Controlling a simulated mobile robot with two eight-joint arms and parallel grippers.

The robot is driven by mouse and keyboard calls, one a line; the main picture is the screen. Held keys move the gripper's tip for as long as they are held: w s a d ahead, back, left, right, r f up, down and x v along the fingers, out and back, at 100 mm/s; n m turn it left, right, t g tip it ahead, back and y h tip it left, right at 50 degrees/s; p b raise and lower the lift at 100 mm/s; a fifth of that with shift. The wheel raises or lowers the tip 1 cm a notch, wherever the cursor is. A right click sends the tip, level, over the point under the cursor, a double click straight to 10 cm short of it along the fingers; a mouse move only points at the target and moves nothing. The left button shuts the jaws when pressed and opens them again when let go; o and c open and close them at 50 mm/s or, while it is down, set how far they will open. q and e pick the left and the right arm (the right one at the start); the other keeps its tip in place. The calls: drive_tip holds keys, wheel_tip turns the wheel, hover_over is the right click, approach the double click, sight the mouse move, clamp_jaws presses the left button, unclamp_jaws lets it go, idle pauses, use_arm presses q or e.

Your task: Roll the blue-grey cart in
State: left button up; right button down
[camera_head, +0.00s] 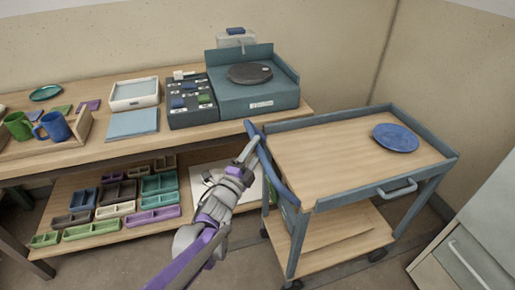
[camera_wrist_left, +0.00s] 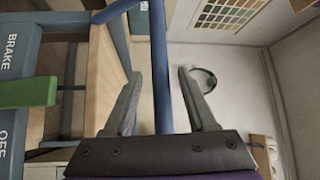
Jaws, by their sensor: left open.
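The blue-grey cart (camera_head: 378,191) stands at the right in the head view, with a wooden top and a lower shelf. Its blue push handle (camera_head: 275,172) runs along its left end. My left gripper (camera_head: 252,148) is at this handle, fingers open. In the left wrist view the blue handle bar (camera_wrist_left: 158,100) passes between the two open fingers (camera_wrist_left: 160,74); I cannot tell whether either touches it. The cart's frame (camera_wrist_left: 14,112) bears "BRAKE" and "OFF", with a green lever (camera_wrist_left: 28,92) lying between the words. My right gripper is not in view.
A blue plate (camera_head: 396,138) lies on the cart top. A long workbench (camera_head: 95,148) to the left holds mugs, trays and a teal wheel unit (camera_head: 255,97); its lower shelf holds several small bins. A pale cabinet (camera_head: 465,250) stands at the lower right. Floor shows in front.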

use_arm(q)
drive_tip(key=shift+w+d+r, duration=0.1)
drive_tip(key=shift+w+d, duration=0.25)
drive_tip(key=shift+w, duration=0.3)
clamp_jaws()
idle(1.0)
